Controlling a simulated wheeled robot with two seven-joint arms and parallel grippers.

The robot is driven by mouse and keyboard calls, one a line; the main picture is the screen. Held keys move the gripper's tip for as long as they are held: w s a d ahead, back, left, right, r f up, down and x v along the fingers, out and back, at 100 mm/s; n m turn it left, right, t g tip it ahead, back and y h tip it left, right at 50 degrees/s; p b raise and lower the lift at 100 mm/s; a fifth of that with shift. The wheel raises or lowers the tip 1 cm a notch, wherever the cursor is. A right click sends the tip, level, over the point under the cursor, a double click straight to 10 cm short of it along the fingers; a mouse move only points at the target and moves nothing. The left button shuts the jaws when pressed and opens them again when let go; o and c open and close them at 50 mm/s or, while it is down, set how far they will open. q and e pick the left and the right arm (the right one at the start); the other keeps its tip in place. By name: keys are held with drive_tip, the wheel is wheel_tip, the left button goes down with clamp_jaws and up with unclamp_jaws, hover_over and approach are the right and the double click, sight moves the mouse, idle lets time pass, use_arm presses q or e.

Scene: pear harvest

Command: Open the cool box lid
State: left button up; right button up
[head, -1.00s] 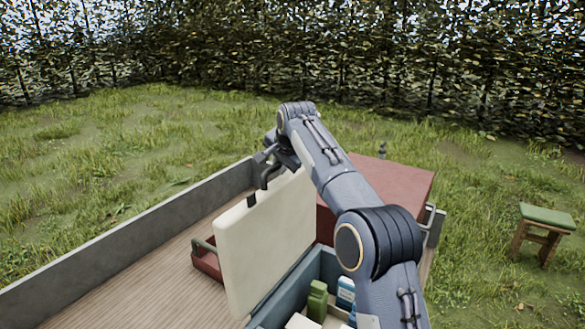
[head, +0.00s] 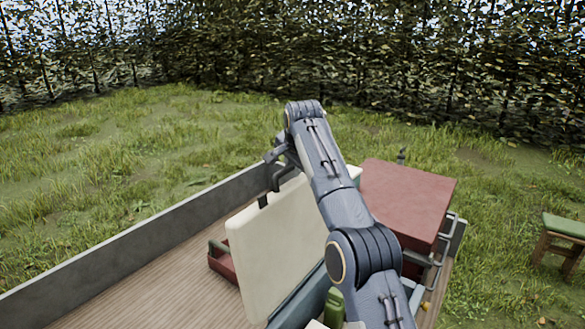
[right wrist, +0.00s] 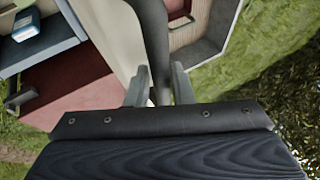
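The cool box has a blue-grey body (head: 303,300) at the bottom of the head view. Its cream lid (head: 275,240) stands raised, well open, with a dark handle at its top edge (head: 263,201). My right gripper (head: 277,178) is at that handle. In the right wrist view my right gripper's fingers (right wrist: 157,88) lie close on both sides of the dark handle bar (right wrist: 154,40), with the cream lid (right wrist: 115,35) beside it. They appear shut on it. My right arm hides part of the lid and box. My left gripper is not in view.
The cool box stands on a wooden cart bed (head: 150,285) with a grey side wall (head: 130,240). A red box (head: 405,200) stands behind to the right, and a red crate (head: 222,265) lies left of the lid. A green carton (head: 334,306) is inside. A green-topped stool (head: 565,226) stands on grass.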

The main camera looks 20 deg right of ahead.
drive_tip(key=o, duration=0.3)
drive_tip(key=v, duration=0.8)
